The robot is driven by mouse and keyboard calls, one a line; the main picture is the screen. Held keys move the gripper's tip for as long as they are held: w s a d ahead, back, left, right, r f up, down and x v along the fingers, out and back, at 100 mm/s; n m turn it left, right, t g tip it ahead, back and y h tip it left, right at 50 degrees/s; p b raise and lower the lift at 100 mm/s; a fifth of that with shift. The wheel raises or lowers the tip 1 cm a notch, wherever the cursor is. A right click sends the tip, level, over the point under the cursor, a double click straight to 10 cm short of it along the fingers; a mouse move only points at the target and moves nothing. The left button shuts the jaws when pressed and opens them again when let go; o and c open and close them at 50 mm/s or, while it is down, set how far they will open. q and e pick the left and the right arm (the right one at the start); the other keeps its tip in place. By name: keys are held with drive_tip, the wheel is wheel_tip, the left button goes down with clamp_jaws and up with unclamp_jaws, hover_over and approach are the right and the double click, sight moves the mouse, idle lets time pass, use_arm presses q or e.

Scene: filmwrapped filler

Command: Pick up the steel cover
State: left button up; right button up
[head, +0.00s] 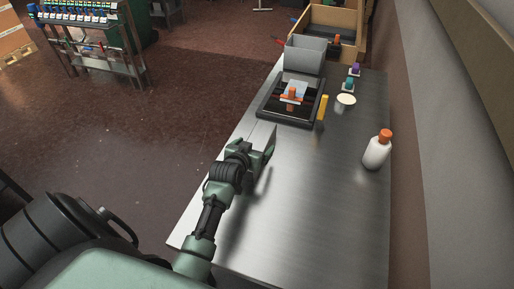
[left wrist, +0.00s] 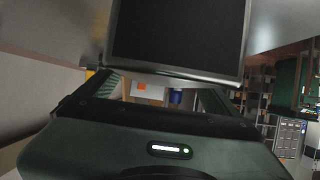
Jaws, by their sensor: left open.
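A grey metal piece, which looks like the steel cover (head: 304,57), stands tilted up at the back of a black tray-like unit (head: 265,108) on the steel table. My left gripper (head: 267,142) is open over the table's left edge, in front of the unit and apart from the cover. Its two fingers frame the left wrist view (left wrist: 165,92), with nothing visibly held between them. A dark panel with a grey rim (left wrist: 180,38) fills the top of that view; I cannot tell whether it is the unit. My right gripper is not in view.
An orange-handled item (head: 291,95) lies on the unit, with a yellow object (head: 323,107) beside it. A white bottle with an orange cap (head: 376,152) stands at right. A small cup (head: 346,100) and a wooden box (head: 343,20) are farther back. The table's near part (head: 310,220) is clear.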

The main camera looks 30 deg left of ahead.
sight(263, 134)
use_arm(q)
drive_tip(key=shift+x, duration=1.25)
drive_tip(key=c, duration=1.7)
drive_tip(key=shift+r, duration=0.1)
clamp_jaws()
